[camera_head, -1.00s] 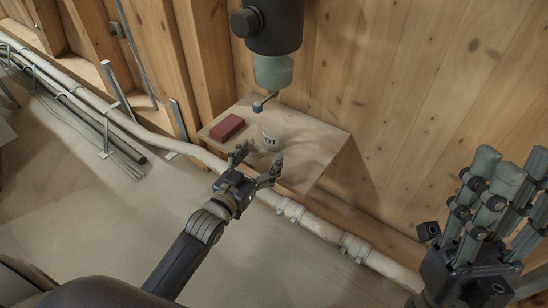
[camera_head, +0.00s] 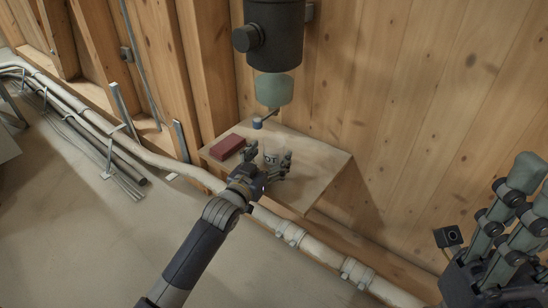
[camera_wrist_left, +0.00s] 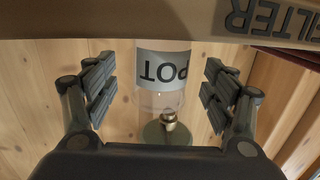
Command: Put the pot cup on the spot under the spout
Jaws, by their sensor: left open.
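The pot cup (camera_head: 271,157), pale with dark lettering, stands on the wooden shelf (camera_head: 315,165). My left gripper (camera_head: 273,165) is open, with its fingers on either side of the cup. In the left wrist view the cup (camera_wrist_left: 163,72) appears upside down with "POT" on its band, between the open fingers (camera_wrist_left: 160,88), with visible gaps on both sides. The green spout (camera_head: 274,90) hangs above the shelf, behind the cup. The spot under it cannot be made out. My right gripper (camera_head: 510,225) is at the right edge, partly cut off.
Pipes (camera_head: 290,232) run below the shelf. The shelf's right side is clear.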

